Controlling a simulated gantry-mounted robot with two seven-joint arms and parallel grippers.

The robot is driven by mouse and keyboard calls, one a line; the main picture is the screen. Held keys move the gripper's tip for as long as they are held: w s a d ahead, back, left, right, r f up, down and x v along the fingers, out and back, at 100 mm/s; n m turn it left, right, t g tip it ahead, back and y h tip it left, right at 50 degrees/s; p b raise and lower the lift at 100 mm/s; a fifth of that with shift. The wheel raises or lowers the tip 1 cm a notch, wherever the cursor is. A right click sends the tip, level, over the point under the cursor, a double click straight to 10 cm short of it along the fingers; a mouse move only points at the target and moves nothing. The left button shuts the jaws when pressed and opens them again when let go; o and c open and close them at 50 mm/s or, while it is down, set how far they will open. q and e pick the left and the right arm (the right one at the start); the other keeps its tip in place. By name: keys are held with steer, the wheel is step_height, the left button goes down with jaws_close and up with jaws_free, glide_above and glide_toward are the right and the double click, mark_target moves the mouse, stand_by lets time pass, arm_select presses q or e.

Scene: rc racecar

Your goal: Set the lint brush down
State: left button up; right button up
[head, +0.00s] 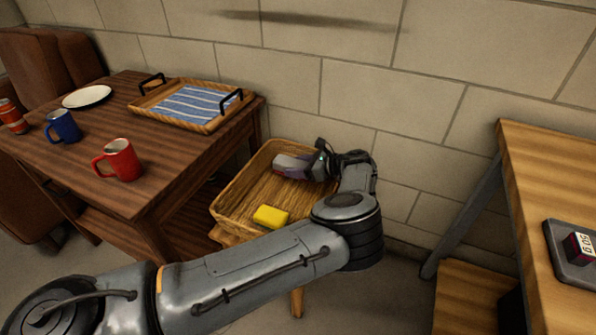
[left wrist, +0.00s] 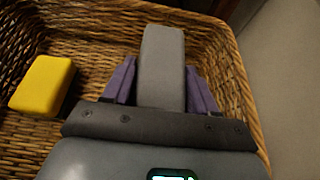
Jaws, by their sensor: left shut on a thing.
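The lint brush (left wrist: 162,62) is a grey, rounded bar in the left wrist view. My left gripper (left wrist: 161,88) has its two purple fingers shut on the sides of the brush. In the head view the left gripper (head: 300,168) is over the back part of a wicker basket (head: 228,198), with the brush's pale grey end (head: 287,161) poking out to the left. The brush is over the basket's inside; I cannot tell whether it touches the bottom. My right gripper is not in view.
A yellow block (head: 270,216) lies in the basket's front part, and left of the gripper in the left wrist view (left wrist: 43,84). A wooden table (head: 75,158) with mugs, plate and tray stands left. Another table (head: 545,165) stands right. The wall is close behind.

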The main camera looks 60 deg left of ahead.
arm_select(q)
steer(key=shift+f, duration=0.15)
steer(key=shift+f+b, duration=0.55)
steer(key=shift+f, duration=0.05)
steer(key=o, duration=1.1)
steer(key=shift+r, duration=0.1)
